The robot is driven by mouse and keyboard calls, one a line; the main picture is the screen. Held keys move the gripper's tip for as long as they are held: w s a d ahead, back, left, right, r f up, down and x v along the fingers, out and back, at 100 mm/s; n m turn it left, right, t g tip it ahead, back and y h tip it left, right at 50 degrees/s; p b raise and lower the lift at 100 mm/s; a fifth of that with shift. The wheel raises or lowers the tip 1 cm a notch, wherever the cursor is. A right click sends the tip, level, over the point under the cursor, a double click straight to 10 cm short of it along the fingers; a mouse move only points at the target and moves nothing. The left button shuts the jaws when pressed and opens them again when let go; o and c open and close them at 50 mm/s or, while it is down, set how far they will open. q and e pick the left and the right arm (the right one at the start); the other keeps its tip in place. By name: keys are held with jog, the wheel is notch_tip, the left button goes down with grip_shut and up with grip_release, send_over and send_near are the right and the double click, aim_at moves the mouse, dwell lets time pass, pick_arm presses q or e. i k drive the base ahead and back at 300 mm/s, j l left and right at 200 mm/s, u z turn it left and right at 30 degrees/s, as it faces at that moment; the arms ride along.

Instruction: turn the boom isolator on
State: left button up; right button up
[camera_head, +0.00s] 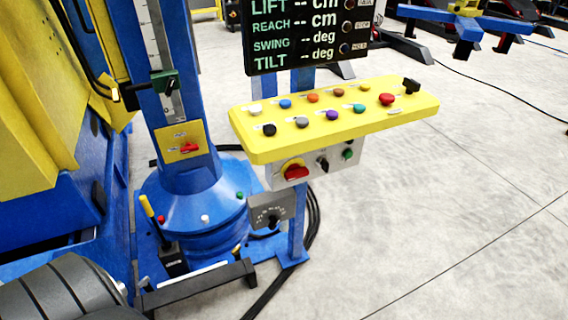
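Two red switches on yellow plates show, and I cannot tell from labels which is the boom isolator. One is a red handle (189,148) on a yellow plate on the blue column; it lies about crosswise. The other is a red rotary knob (296,172) with a yellow backing, on the grey box under the yellow control desk (412,113). The dark display (305,40) above the desk reads dashes for lift, reach, swing and tilt. I make out neither of my grippers in this view.
Small coloured buttons and a red mushroom button (386,99) sit on the desk. A grey dial plate (269,212) is on its post. A yellow-handled lever (148,208) stands at the column's base. Black cables run on the floor. Open floor lies at right.

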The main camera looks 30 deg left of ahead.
aim_at(293, 172)
jog(key=k+u, duration=0.1)
jog(key=u, duration=0.8)
jog(key=i+l, duration=0.1)
jog(key=l, duration=0.15)
jog(key=u, duration=0.05)
